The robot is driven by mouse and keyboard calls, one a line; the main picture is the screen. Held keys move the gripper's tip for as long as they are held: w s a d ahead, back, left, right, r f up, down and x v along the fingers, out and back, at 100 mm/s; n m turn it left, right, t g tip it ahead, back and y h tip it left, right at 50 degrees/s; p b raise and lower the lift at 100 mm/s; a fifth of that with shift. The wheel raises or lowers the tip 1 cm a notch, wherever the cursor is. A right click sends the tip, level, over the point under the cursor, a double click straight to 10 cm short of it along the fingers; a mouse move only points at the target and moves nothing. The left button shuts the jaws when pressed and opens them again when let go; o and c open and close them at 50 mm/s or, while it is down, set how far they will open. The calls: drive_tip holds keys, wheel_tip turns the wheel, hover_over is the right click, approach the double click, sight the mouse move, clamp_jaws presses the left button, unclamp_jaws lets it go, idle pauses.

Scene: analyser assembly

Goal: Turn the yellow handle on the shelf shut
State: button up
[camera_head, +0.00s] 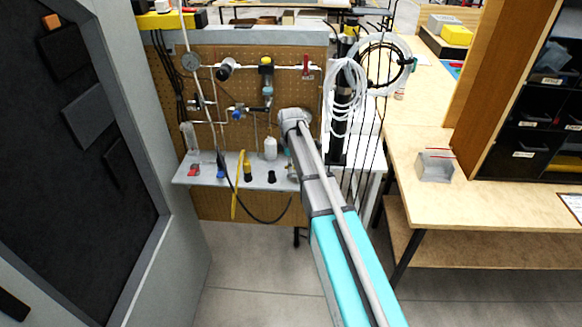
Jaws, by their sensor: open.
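A small yellow-topped part (248,170), seemingly a handle on a dark base, stands on the grey shelf (208,178) below the pegboard. It is too small to tell which way it is turned. A long, thin yellow strip (236,195) hangs nearly upright across the shelf's front edge just left of it; I cannot tell whether the two are joined. My arm reaches up from the bottom right, and its grey wrist end is to the right of and above the yellow part, apart from it in the picture. My gripper's fingers are hidden.
The pegboard (225,125) carries pipes and valves. A grey-framed panel (172,235) bounds the left; a wooden bench (500,205) is at right.

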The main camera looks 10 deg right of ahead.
idle(0.3)
clamp_jaws()
drive_tip(key=shift+w, duration=0.1)
idle(0.4)
drive_tip(key=m, duration=0.1)
drive_tip(key=w+m, duration=0.1)
drive_tip(key=m, duration=0.2)
drive_tip(key=shift+w+d, duration=0.15)
drive_tip(key=shift+d, duration=0.2)
drive_tip(key=m, duration=0.2)
drive_tip(key=w+d+m, duration=0.1)
drive_tip(key=m, duration=0.1)
drive_tip(key=shift+d+m, duration=0.1)
drive_tip(key=shift+m, duration=0.3)
drive_tip(key=m, duration=0.1)
drive_tip(key=d+m, duration=0.1)
drive_tip(key=m, duration=0.2)
drive_tip(key=shift+w+d+m, duration=0.25)
drive_tip(key=shift+m, duration=0.05)
drive_tip(key=shift+s+d+m, duration=0.1)
drive_tip(key=shift+d+m, duration=0.3)
drive_tip(key=shift+m, duration=0.75)
drive_tip(key=shift+d+m, duration=0.35)
drive_tip(key=shift+m, duration=0.8)
